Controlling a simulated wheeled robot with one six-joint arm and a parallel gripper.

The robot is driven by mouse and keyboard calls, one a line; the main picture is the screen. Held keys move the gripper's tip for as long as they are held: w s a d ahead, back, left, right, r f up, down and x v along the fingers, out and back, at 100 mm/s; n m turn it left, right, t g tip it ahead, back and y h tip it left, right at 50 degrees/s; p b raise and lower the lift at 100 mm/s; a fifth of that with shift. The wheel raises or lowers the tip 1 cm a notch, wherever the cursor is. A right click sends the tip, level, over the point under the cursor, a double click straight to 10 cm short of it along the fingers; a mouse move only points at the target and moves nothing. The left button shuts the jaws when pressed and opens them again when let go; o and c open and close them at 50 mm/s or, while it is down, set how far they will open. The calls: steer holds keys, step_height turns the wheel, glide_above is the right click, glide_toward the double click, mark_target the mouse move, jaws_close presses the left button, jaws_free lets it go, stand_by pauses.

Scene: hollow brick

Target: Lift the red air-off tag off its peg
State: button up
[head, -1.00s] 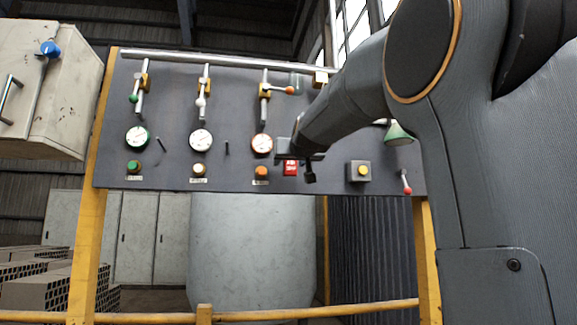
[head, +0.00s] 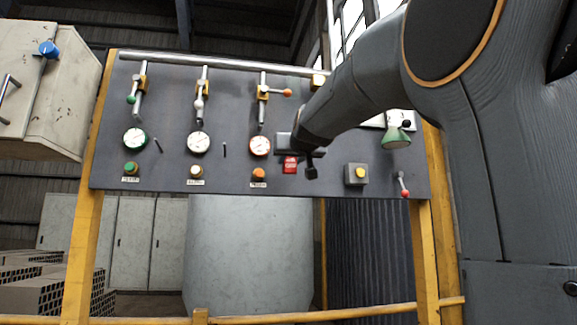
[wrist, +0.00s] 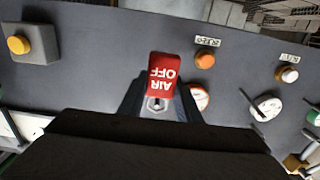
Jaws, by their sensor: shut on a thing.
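The red air-off tag (wrist: 163,74) shows in the wrist view with white "AIR OFF" lettering, upside down there. My gripper (wrist: 160,108) has a finger on each side of the tag's upper end and is shut on it. In the head view the tag (head: 290,164) shows just below my gripper (head: 297,152), in front of the dark panel. The peg is hidden by the tag and gripper, so I cannot tell whether the tag is still on it.
The dark panel (head: 225,178) carries gauges, valves and buttons. An orange button (head: 258,174) and a red-rimmed gauge (head: 260,145) are left of the tag. A yellow button box (head: 357,174) is to the right. Two bare pegs (head: 225,150) show farther left. A yellow rail (head: 330,312) crosses below.

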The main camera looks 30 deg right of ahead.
steer(key=b+v, duration=0.3)
steer(key=v, duration=0.4)
steer(key=shift+f, duration=0.1)
steer(key=shift+f+b, duration=0.1)
steer(key=shift+b, duration=0.45)
steer(key=b, duration=1.2)
glide_toward(291, 159)
steer(key=shift+r+b+v, duration=0.15)
steer(key=shift+b+v, duration=0.4)
steer(key=shift+v, duration=0.45)
steer(key=shift+r+b+v, duration=0.15)
steer(key=shift+b+v, duration=0.35)
steer(key=shift+v, duration=0.5)
steer(key=shift+r+p, duration=0.3)
steer(key=shift+p, duration=0.05)
steer(key=shift+w, duration=0.15)
steer(key=p+x, duration=0.3)
steer(key=x, duration=0.6)
steer(key=shift+w, duration=0.35)
